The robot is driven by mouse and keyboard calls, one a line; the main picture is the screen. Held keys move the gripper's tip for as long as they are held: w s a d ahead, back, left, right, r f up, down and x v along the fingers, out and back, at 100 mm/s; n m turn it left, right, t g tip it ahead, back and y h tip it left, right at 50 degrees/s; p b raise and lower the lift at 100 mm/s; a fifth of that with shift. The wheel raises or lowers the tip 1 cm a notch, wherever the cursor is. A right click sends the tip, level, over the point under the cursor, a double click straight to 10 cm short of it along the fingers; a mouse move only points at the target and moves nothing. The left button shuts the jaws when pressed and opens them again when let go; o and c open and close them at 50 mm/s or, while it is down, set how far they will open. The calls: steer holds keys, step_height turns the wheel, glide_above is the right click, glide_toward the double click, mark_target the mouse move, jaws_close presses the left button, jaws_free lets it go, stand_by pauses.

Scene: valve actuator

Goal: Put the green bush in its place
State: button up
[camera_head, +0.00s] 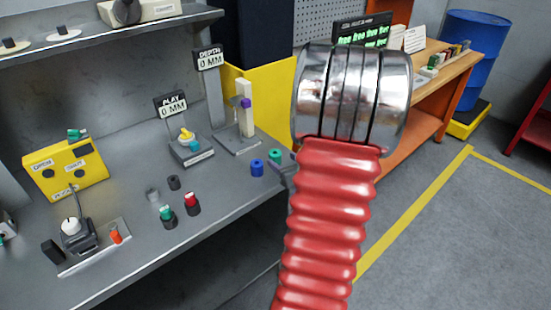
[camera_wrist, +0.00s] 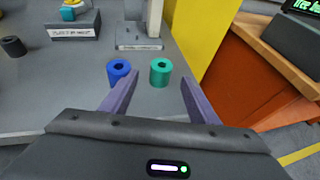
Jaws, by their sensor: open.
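The green bush (camera_wrist: 161,72) is a short teal-green cylinder with a hole in its top. It stands upright on the grey bench near its right edge, and also shows in the head view (camera_head: 275,156). In the wrist view my gripper (camera_wrist: 161,92) is open, with its two purple fingers apart and the green bush between and just beyond their tips. Whether the fingers reach its height, I cannot tell. A blue bush (camera_wrist: 119,72) stands just left of the green one, close to the left finger's tip. In the head view my red arm hides part of the bench edge.
The PLAY gauge (camera_head: 190,145) and DEPTH gauge (camera_head: 240,115) stand behind on the bench, both showing 0 MM. Several dark holders (camera_head: 173,183) and a yellow OPEN/SHUT box (camera_head: 65,168) are further left. A yellow panel (camera_wrist: 215,45) rises behind at right.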

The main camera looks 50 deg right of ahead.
mark_target(275, 153)
steer(key=shift+r+x, duration=0.15)
steer(key=shift+x, duration=1.1)
steer(key=shift+r+x, duration=0.15)
steer(key=shift+x, duration=1.05)
steer(key=shift+w+d, duration=0.1)
steer(key=shift+d, duration=0.05)
steer(key=shift+c, duration=0.6)
steer(key=c, duration=1.2)
steer(key=shift+r, duration=0.15)
step_height(275, 153, up, 10)
steer(key=shift+f, duration=0.1)
